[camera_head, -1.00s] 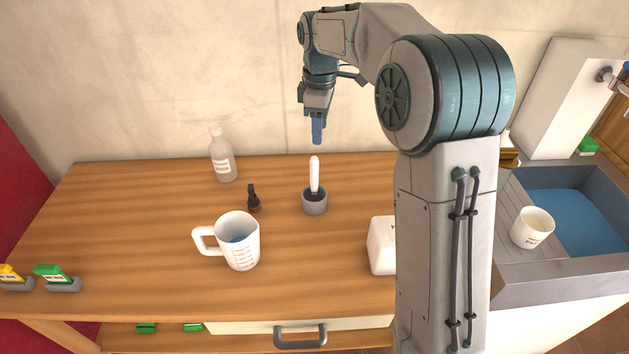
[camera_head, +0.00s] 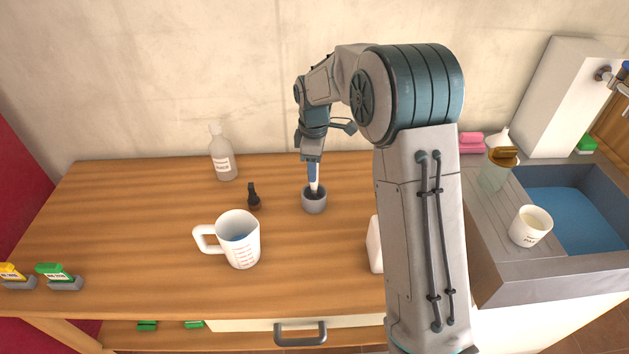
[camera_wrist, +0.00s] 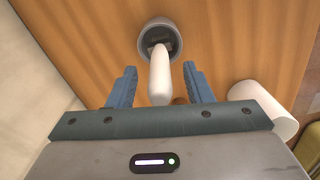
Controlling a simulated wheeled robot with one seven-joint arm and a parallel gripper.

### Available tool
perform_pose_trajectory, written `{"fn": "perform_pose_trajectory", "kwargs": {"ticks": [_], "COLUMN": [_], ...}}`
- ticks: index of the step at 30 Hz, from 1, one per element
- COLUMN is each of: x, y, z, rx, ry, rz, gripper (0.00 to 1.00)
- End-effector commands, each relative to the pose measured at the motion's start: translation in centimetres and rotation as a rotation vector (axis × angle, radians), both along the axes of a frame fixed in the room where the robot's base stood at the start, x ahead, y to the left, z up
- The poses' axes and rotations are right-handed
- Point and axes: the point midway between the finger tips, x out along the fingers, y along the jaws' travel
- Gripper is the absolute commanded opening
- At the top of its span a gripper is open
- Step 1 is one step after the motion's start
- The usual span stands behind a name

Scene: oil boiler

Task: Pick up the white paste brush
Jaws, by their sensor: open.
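The white paste brush (camera_head: 314,187) stands upright in a small grey round holder (camera_head: 314,203) on the wooden table. In the head view my gripper (camera_head: 313,180) points down over the brush and hides the upper part of its handle. In the wrist view the white handle (camera_wrist: 160,77) lies between the two blue fingers of my gripper (camera_wrist: 159,84), with a gap on each side. The fingers are open. The grey holder (camera_wrist: 159,30) shows beyond the fingertips, with the brush's lower end inside it.
A small black object (camera_head: 253,198) and a white measuring jug (camera_head: 239,240) stand left of the holder. A clear bottle (camera_head: 222,155) is farther back. A white container (camera_head: 374,245) is partly hidden by my arm. A sink (camera_head: 575,210) is at the right.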

Motion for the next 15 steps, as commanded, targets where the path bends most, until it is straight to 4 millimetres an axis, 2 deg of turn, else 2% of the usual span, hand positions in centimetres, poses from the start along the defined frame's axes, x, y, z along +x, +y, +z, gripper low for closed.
{"fn": "perform_pose_trajectory", "kwargs": {"ticks": [4,11,15], "x": [-0.03,-0.01,-0.01], "y": [-0.09,-0.07,-0.07], "z": [-1.27,-1.38,-1.36], "rx": [-0.001,-0.001,0.0], "ry": [0.001,-0.001,-0.001], "rz": [-0.001,-0.001,-0.001], "gripper": [0.46,0.46,0.07]}}
